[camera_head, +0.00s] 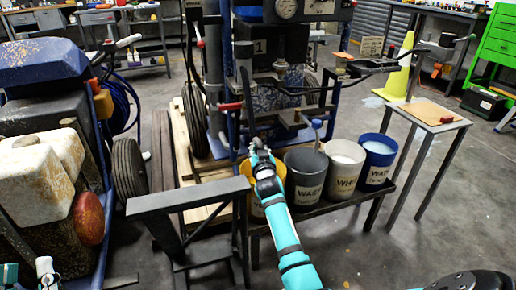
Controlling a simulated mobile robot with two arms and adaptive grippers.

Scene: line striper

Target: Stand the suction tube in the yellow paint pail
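The yellow pail (256,207) stands at the left end of a low dark bench, mostly hidden behind my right arm. My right gripper (259,150) is over its rim and points away from me. Its fingers are small and partly hidden, so I cannot tell whether they are open or hold anything. A thin blue-grey tube or handle (317,130) stands upright in the grey waste pail (304,190), right of my gripper; I cannot tell if it is the suction tube. A small teal and white part of my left arm (45,268) shows at the bottom left corner.
A white pail (342,185) and a blue water pail (376,165) stand right of the waste pail. The striper machine (275,80) rises behind them. A grey metal stand (188,196) is close on the left.

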